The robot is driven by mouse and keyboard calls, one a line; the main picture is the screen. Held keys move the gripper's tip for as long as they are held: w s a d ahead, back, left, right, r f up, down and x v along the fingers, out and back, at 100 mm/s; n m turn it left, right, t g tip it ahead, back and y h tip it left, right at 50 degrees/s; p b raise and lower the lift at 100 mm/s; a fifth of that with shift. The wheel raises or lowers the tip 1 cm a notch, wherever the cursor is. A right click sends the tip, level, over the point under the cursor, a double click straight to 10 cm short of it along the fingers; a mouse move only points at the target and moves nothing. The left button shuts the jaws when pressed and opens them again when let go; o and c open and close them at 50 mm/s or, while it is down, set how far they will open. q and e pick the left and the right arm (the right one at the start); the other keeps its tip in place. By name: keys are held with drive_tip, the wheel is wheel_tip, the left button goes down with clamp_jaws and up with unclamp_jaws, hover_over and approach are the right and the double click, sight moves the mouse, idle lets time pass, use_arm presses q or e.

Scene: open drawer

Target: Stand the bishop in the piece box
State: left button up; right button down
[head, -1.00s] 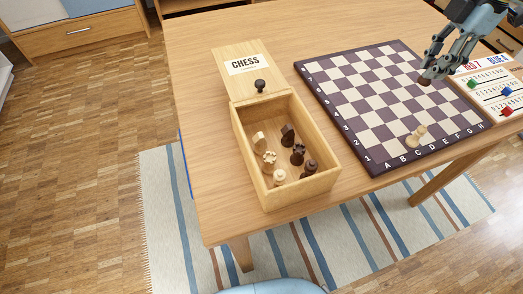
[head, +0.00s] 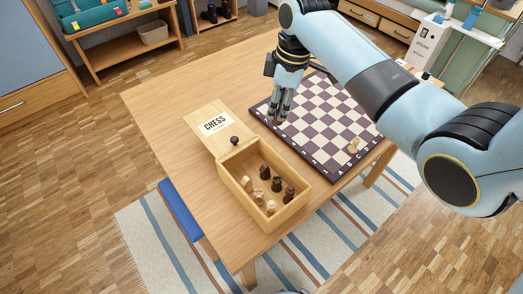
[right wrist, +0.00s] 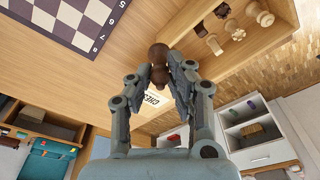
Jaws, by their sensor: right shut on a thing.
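My right gripper (head: 277,118) is over the left edge of the chessboard (head: 262,106), to the right of the lid. In the right wrist view its fingertips (right wrist: 168,72) are shut on a dark brown piece with a rounded end (right wrist: 158,52), which I take for the bishop; the fingers hide part of it. The open wooden piece box (head: 232,184) stands to the front left of the gripper. Inside are several pieces, light ones on the left and dark ones (head: 276,184) on the right. My left gripper is out of view.
A light piece (head: 354,146) is at the board's near right side. The table's left part is clear. My right arm covers much of the right side.

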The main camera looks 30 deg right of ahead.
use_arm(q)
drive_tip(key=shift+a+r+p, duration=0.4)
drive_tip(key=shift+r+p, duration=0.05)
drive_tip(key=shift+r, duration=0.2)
use_arm(e)
drive_tip(key=s+a+f, duration=0.3)
drive_tip(key=a+f, duration=0.3)
drive_tip(key=f, duration=0.2)
drive_tip(key=shift+s+a+f, duration=0.1)
drive_tip(key=c, duration=1.2)
unclamp_jaws()
drive_tip(key=shift+c, duration=0.2)
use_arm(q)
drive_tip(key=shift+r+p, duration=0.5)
use_arm(e)
wheel_tip(320, 180, up, 12)
drive_tip(key=s+d, duration=0.1)
drive_tip(key=shift+d, duration=0.25)
